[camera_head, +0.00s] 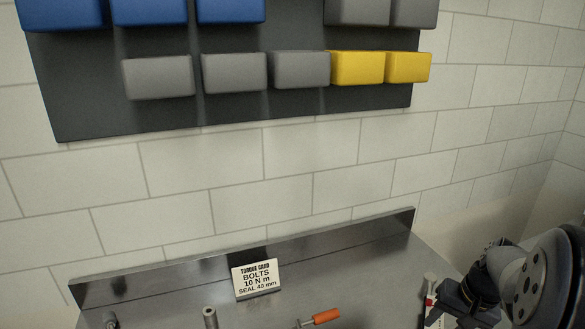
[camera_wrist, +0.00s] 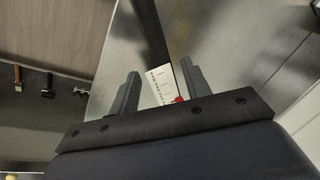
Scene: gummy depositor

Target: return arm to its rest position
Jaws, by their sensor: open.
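My arm comes in at the lower right of the head view, with my gripper (camera_head: 452,306) low over the right end of the steel bench (camera_head: 345,262). In the wrist view my gripper (camera_wrist: 160,78) has its two grey fingers spread apart, with nothing held between them. A white printed strip (camera_wrist: 158,84) with a red spot near it shows beyond the gap between the fingers. Whether the fingers touch anything there I cannot tell.
A torque card (camera_head: 257,279) stands at the bench's back. An orange-handled tool (camera_head: 326,316) and a grey upright cylinder (camera_head: 210,318) are near the front. Blue, grey and yellow bins (camera_head: 357,67) hang on the wall. Tools on a rack (camera_wrist: 48,85) show in the wrist view.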

